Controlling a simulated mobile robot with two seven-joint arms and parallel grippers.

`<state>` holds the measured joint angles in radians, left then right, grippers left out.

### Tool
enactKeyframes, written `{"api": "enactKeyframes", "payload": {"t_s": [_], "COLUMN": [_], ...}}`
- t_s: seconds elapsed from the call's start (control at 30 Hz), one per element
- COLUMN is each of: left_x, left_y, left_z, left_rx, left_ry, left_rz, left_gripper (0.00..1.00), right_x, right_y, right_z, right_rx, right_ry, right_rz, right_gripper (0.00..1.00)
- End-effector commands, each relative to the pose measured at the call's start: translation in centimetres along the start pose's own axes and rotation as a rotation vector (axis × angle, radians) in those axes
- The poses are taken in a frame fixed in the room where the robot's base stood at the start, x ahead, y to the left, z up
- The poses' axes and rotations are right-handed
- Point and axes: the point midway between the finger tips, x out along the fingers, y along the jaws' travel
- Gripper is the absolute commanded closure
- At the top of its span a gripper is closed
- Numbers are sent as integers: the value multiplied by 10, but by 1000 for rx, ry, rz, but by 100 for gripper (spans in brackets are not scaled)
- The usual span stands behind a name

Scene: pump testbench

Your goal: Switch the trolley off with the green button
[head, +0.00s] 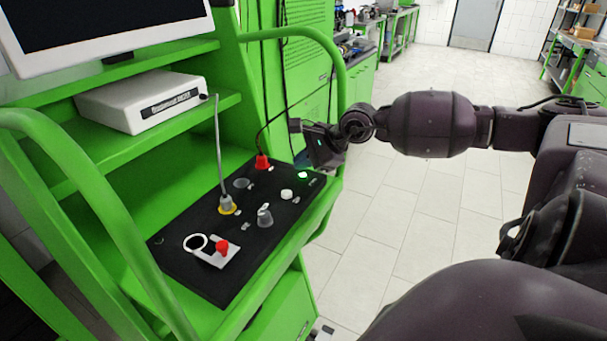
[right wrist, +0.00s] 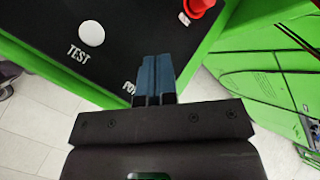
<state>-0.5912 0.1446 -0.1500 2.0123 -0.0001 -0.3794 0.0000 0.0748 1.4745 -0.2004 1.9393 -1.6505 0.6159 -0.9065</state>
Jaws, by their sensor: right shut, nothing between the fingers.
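The black control panel (head: 190,255) lies on the green trolley (head: 325,195). The green button (head: 303,175) glows near the panel's far right corner. My right gripper (head: 307,166) is shut and empty, pointing down just above that corner, close to the green button. In the right wrist view the shut blue fingers (right wrist: 156,75) reach over the panel's edge and partly cover a label starting "PO"; the green button is not visible there. I cannot tell whether the fingertips touch it. My left gripper is not in view.
A white TEST button (head: 287,194) sits near the green one, also seen in the right wrist view (right wrist: 91,33). A red plug (head: 262,161), a grey plug (head: 227,204), a grey knob (head: 265,216) and a red switch (head: 221,246) stand up. Green rails flank the panel. The floor right is clear.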

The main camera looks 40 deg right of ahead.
Motion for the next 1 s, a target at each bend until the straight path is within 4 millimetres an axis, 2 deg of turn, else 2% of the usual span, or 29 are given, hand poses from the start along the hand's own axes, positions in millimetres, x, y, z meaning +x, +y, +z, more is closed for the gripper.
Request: {"api": "enactKeyframes", "payload": {"t_s": [1.0], "left_x": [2], "left_y": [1], "left_z": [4], "left_rx": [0], "left_ry": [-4], "left_rz": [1], "left_gripper": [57], "right_x": [6], "right_y": [5], "right_z": [-5], "right_rx": [0], "right_ry": [0], "right_rz": [0], "right_gripper": [100]}}
